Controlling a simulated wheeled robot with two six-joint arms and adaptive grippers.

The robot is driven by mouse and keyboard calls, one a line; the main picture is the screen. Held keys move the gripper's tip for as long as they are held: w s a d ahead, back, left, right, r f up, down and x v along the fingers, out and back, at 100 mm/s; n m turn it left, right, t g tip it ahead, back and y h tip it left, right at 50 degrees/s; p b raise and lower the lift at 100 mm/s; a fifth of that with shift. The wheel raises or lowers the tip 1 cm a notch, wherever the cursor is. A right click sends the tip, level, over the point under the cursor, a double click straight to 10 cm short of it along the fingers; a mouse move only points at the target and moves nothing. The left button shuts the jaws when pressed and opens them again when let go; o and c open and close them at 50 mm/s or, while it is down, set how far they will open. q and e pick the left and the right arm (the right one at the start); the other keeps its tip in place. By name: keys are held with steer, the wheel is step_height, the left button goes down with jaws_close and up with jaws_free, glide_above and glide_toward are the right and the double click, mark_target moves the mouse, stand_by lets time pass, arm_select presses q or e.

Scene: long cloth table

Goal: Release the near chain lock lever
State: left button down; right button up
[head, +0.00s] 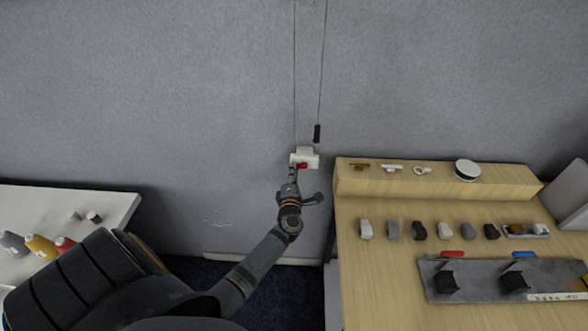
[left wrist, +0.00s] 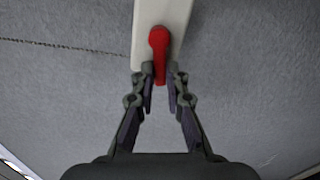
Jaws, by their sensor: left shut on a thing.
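A white chain lock housing (head: 305,153) sits against the grey wall at the foot of a thin hanging chain (head: 294,70). Its red lever (head: 302,165) shows on the front and points down in the left wrist view (left wrist: 159,42). My left gripper (head: 295,172) is at the lever from below. In the left wrist view its fingers (left wrist: 160,82) stand on both sides of the lever's lower end, shut on it. The fingers partly hide the housing's lower edge. My right gripper is not in view.
A second cord with a black pull (head: 317,133) hangs just right of the housing. A wooden table (head: 390,290) at right holds small parts and a grey plate (head: 480,283) with red and blue handles. A white table (head: 100,205) with spools stands left.

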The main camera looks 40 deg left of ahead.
arm_select(q)
steer(key=shift+r+m, duration=0.1)
steer(key=shift+m, duration=0.2)
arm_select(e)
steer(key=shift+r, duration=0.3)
arm_select(q)
steer(key=c, duration=1.4)
jaws_free()
steer(key=shift+o, duration=0.2)
steer(key=shift+s, duration=0.1)
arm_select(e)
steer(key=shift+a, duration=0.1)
arm_select(q)
steer(key=v, duration=1.2)
